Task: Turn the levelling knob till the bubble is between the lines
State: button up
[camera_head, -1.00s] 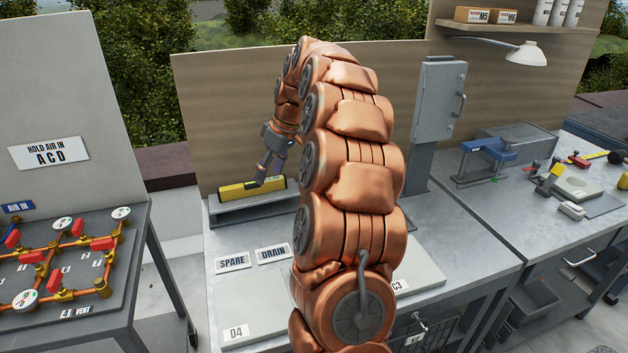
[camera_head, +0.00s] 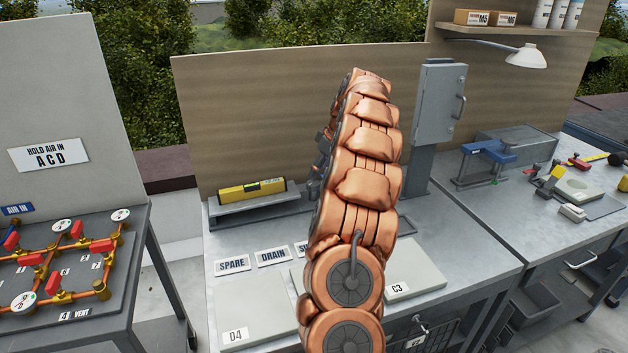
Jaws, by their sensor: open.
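The yellow spirit level (camera_head: 236,192) lies on a grey raised plate (camera_head: 235,208) at the back left of the workbench, against the wooden back panel. Its small greenish vial (camera_head: 266,186) shows on top. The bubble and lines are too small to read. I cannot make out the levelling knob; it may be behind my arm. My gripper (camera_head: 321,143) is mostly hidden behind my copper arm, with only a grey bit showing at the arm's left edge. It is open, to the right of the level and apart from it.
A grey cabinet (camera_head: 438,105) stands on a post right of my arm. A pipe board (camera_head: 70,265) with red-handled valves is at left. The bench between level and labels is clear.

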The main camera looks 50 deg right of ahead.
aim_at(313, 183)
jog(key=shift+p+x, duration=0.5)
jog(key=shift+x, duration=2.2)
jog(key=c, duration=1.1)
